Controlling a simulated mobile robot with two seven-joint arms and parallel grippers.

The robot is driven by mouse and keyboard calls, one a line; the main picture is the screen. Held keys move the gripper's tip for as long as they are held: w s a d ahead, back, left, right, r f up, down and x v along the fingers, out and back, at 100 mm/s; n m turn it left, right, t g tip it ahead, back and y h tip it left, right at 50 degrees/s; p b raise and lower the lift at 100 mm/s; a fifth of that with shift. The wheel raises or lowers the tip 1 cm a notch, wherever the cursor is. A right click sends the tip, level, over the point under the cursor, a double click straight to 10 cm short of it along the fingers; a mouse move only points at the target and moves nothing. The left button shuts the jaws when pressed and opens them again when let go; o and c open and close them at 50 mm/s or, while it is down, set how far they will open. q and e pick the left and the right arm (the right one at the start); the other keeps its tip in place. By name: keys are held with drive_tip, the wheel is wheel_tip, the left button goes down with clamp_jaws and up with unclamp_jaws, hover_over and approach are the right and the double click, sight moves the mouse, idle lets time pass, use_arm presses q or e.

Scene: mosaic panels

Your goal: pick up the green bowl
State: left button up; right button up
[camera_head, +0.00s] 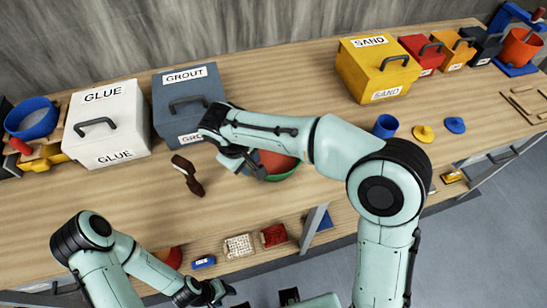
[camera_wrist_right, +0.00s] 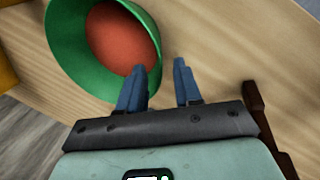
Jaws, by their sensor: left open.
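The green bowl (camera_head: 285,174) stands on the wooden bench with a reddish-orange filling. In the head view my right arm hides part of it. My right gripper (camera_head: 247,170) is at its left side. My left gripper (camera_head: 222,294) is open and low at the bench's front, away from the bowl.
A brown brush-like tool (camera_head: 187,175) lies left of the bowl. The white GLUE box (camera_head: 125,140), grey GROUT box (camera_head: 170,120) and yellow SAND box (camera_head: 365,75) stand behind. A blue cup (camera_head: 385,126) is to the right. The bench's left front is clear.

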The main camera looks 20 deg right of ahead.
drive_tip(key=shift+w+d+f, duration=0.1)
drive_tip(key=shift+w+f, duration=0.05)
drive_tip(key=shift+f, duration=0.2)
drive_tip(key=shift+s+d+x, duration=0.1)
drive_tip(key=shift+s+x, duration=0.05)
drive_tip(key=shift+x, duration=1.15)
drive_tip(key=shift+s+d+x, duration=0.1)
drive_tip(key=shift+s+x, duration=0.05)
drive_tip(key=shift+x, duration=1.2)
drive_tip(key=shift+r, duration=0.1)
clamp_jaws()
